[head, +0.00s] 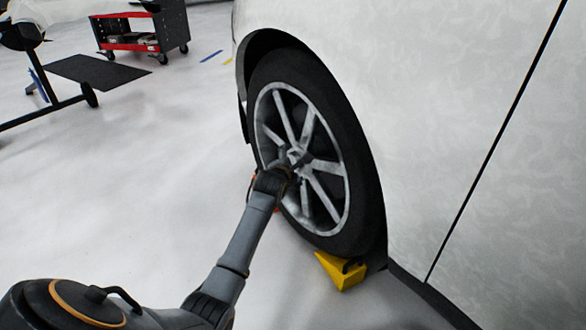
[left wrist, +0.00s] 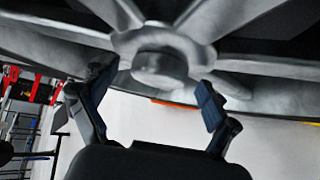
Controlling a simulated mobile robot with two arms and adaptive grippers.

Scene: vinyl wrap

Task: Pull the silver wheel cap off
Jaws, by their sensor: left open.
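The wheel (head: 312,165) of a white car has silver spokes and a black tyre. In the left wrist view the round silver wheel cap (left wrist: 158,68) sits at the hub where the spokes meet. My left gripper (head: 296,164) reaches the hub from the lower left in the head view, and it covers most of the cap there. In the left wrist view the left gripper (left wrist: 155,100) is open, with one finger to each side of the cap and neither clearly touching it. My right gripper is in neither view.
A yellow wheel chock (head: 341,271) stands on the floor against the tyre. The car's white body (head: 430,110) rises close on the right. A red and black tool cart (head: 140,32), a dark mat (head: 97,71) and a wheeled stand (head: 50,110) are far left. The floor between is clear.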

